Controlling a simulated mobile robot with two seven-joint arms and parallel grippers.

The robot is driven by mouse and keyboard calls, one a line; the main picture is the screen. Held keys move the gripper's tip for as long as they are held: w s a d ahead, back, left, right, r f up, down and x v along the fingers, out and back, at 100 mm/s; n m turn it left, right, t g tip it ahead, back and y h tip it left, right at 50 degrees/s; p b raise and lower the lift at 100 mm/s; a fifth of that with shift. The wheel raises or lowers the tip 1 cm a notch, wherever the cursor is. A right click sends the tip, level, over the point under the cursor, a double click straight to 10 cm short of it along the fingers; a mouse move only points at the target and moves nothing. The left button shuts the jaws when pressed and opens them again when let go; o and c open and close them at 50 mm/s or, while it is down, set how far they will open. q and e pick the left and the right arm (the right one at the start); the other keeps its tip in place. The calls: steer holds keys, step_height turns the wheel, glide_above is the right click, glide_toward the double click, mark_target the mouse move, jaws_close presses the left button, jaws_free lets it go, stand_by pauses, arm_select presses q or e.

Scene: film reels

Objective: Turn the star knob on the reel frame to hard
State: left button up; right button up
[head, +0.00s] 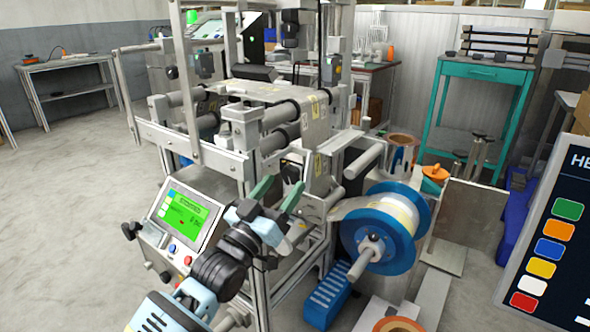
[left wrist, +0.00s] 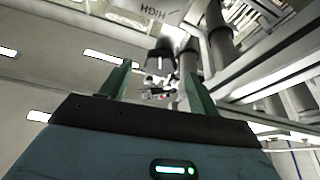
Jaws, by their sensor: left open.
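The reel frame (head: 240,140) is a grey metal machine with rollers in the head view. My left gripper (head: 278,190) has two green fingers, spread apart and empty, in front of the frame's right part. A dark knob-like part (head: 291,172) shows just beyond its fingertips; its star shape cannot be made out. In the left wrist view, the open fingers (left wrist: 156,80) point toward a dark round part (left wrist: 160,60), apart from it. A pale plate (left wrist: 150,10) above it bears upside-down lettering that seems to read HIGH. No pointer setting is readable. My right gripper is not in view.
A control box with a green screen (head: 183,213) stands left of my left arm. A blue-flanged reel (head: 353,235) sits right of the gripper. Metal bars and rollers (left wrist: 255,85) lie close on the right in the wrist view. Open floor (head: 65,185) lies at left.

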mark_target(288, 177)
arm_select(q)
steer(key=b+x, duration=0.1)
steer(key=x, duration=0.4)
steer(key=shift+w+d+b, duration=0.1)
steer(key=shift+w+b, duration=0.15)
steer(key=shift+b, duration=0.15)
steer(key=shift+w+d+r, duration=0.15)
steer(key=shift+w, duration=0.1)
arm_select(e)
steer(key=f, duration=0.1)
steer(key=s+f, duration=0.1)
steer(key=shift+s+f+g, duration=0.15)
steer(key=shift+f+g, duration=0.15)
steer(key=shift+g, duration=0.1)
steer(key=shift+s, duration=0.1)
arm_select(q)
steer(key=c, duration=1)
steer(key=m+g+h, duration=0.1)
steer(key=m, duration=0.3)
steer(key=shift+r+h, duration=0.1)
steer(key=shift+h, duration=0.3)
steer(key=shift+d+m+g+h, duration=0.15)
steer(key=shift+m+g+h, duration=0.2)
steer(key=shift+m, duration=0.75)
steer(key=shift+s, duration=0.1)
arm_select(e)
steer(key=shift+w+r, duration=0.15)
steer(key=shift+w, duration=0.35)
